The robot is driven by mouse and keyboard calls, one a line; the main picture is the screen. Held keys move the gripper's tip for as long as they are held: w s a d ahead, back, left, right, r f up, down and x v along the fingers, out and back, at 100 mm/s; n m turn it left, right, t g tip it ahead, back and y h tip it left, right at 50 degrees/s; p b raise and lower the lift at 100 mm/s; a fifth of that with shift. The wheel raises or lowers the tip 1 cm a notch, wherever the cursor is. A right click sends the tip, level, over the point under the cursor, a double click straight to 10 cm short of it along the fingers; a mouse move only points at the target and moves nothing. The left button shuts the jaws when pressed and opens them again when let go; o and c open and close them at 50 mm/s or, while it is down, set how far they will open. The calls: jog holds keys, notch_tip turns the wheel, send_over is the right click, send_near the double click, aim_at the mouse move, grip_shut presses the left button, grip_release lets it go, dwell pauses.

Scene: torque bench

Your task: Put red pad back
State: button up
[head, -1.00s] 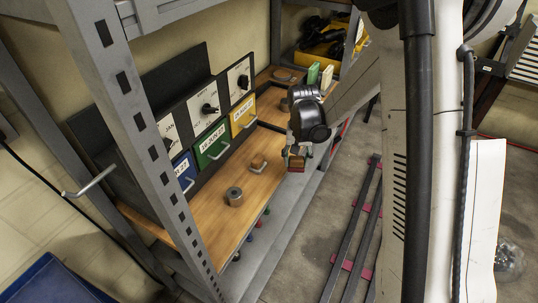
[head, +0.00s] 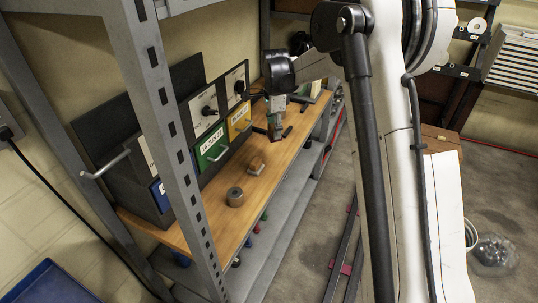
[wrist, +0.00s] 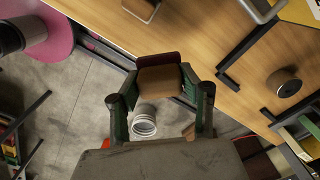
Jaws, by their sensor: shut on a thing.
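My gripper (head: 275,130) is over the far part of the wooden bench in the head view, in front of the yellow drawer. In the wrist view my gripper (wrist: 161,98) is shut on the red pad (wrist: 160,59), a tan wooden block with a dark red face. The pad sits between both fingers, its red side away from the wrist. In the head view the pad (head: 277,137) is small and partly hidden; I cannot tell whether it touches the bench. Black bars (head: 287,131) lie on the bench beside it.
A similar tan block (head: 256,168) and a grey cylinder (head: 235,197) stand nearer on the bench (head: 215,225). Green (head: 211,147) and yellow (head: 239,121) drawers with handles line the back. A steel post (head: 170,130) stands at the front left. The bench between block and cylinder is clear.

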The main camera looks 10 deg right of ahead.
jog(key=w+r+m+b, duration=0.2)
jog(key=w+r+m, duration=0.45)
jog(key=m, duration=0.25)
notch_tip(320, 180, down, 18)
jog(key=shift+r, duration=0.1)
dwell(0.3)
jog(key=shift+f+b, duration=0.2)
jog(key=shift+b, duration=0.2)
jog(key=o, duration=1.2)
